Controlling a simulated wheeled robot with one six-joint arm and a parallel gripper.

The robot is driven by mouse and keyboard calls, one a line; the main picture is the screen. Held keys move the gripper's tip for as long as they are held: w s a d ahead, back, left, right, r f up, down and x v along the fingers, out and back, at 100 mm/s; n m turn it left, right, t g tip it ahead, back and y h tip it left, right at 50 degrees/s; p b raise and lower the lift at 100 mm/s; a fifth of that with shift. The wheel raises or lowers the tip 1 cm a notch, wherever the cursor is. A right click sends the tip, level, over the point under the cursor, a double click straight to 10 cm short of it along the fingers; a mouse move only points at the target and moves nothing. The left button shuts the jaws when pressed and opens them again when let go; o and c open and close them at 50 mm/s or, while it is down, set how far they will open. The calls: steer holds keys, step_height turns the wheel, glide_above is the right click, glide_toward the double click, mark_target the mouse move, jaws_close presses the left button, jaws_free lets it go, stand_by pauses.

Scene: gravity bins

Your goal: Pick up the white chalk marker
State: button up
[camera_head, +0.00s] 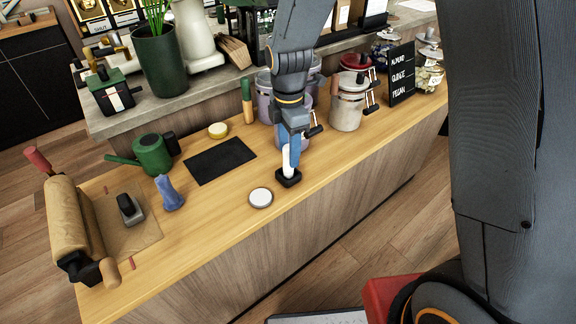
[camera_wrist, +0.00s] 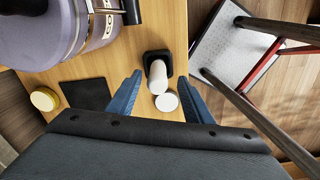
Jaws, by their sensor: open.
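The white chalk marker (camera_head: 286,160) stands upright in a small black square holder (camera_head: 288,180) on the wooden counter. In the wrist view the marker (camera_wrist: 157,77) shows as a white cylinder, with the black holder (camera_wrist: 153,56) around its far end. My gripper (camera_head: 291,148) is above the holder at the marker, pointing down. In the wrist view my open gripper (camera_wrist: 160,76) has one blue finger on each side of the marker, with gaps showing. In the head view a blue finger partly hides the marker.
A round white-topped tin (camera_head: 261,197) stands close to the holder, and a black mat (camera_head: 220,160) lies to the left. Lidded pots, including a cream one (camera_head: 347,105), stand behind and to the right. A purple pot (camera_wrist: 60,30) is close in the wrist view.

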steer(key=shift+w+a+f+p, duration=0.1)
steer(key=shift+f+p, duration=0.35)
steer(key=shift+f, duration=1.05)
steer(key=shift+w+f+p, duration=0.1)
steer(key=shift+f+p, duration=0.3)
steer(key=shift+f, duration=1.05)
jaws_close()
